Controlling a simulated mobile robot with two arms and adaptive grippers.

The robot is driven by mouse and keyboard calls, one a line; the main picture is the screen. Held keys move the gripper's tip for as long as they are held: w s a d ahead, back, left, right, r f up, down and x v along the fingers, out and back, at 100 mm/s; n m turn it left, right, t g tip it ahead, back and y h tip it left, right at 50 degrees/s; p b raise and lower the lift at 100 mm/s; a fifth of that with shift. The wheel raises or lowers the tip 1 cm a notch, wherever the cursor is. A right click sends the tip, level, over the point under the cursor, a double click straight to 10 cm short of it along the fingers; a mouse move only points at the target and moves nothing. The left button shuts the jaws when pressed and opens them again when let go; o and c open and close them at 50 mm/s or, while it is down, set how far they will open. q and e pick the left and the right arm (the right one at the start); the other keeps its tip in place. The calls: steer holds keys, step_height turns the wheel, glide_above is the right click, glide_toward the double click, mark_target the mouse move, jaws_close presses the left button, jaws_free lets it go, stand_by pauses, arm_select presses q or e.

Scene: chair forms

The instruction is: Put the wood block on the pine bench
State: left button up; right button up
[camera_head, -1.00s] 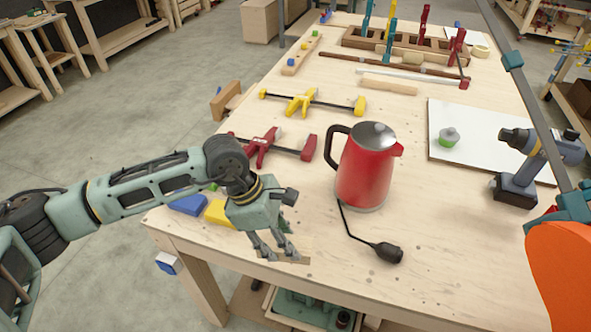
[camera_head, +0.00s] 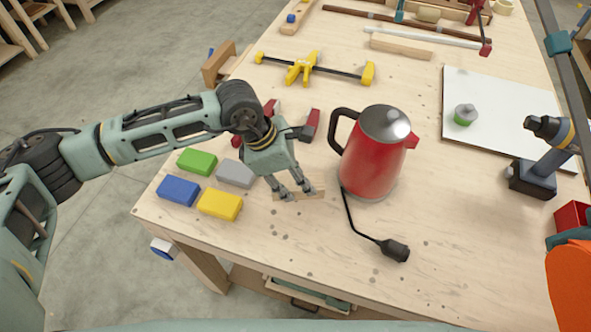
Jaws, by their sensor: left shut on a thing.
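The wood block (camera_head: 314,192) is a small, flat, pale piece, close in colour to the bench top. My left gripper (camera_head: 291,195) is shut on it, fingers pointing down, and partly hides it. The pine bench (camera_head: 290,245) is the long, light wooden table filling the middle of the view. The block is over its top, between the coloured blocks and the red kettle. I cannot tell whether the block touches the surface. My right gripper is not in view.
Yellow (camera_head: 219,204), blue (camera_head: 178,190), green (camera_head: 197,161) and grey (camera_head: 236,173) blocks lie left of the gripper. A red kettle (camera_head: 370,165) stands to its right, with a black plug (camera_head: 393,250) in front. A red clamp (camera_head: 312,124) lies behind. The bench's front strip is clear.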

mark_target(292, 183)
arm_select(q)
step_height(292, 183, down, 3)
steer(key=shift+b, duration=0.5)
step_height(292, 183, down, 2)
steer(key=shift+w+f+b, duration=0.1)
steer(key=shift+f+b, duration=0.15)
steer(key=shift+b, duration=0.15)
steer(key=shift+f, duration=0.2)
steer(key=shift+f+b, duration=0.2)
steer(key=shift+b, duration=0.1)
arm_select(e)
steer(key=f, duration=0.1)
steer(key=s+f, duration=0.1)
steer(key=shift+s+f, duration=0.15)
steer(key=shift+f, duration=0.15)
arm_select(q)
steer(key=shift+f+b, duration=0.4)
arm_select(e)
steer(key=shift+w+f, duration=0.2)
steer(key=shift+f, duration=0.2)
arm_select(q)
steer(key=o, duration=1.3)
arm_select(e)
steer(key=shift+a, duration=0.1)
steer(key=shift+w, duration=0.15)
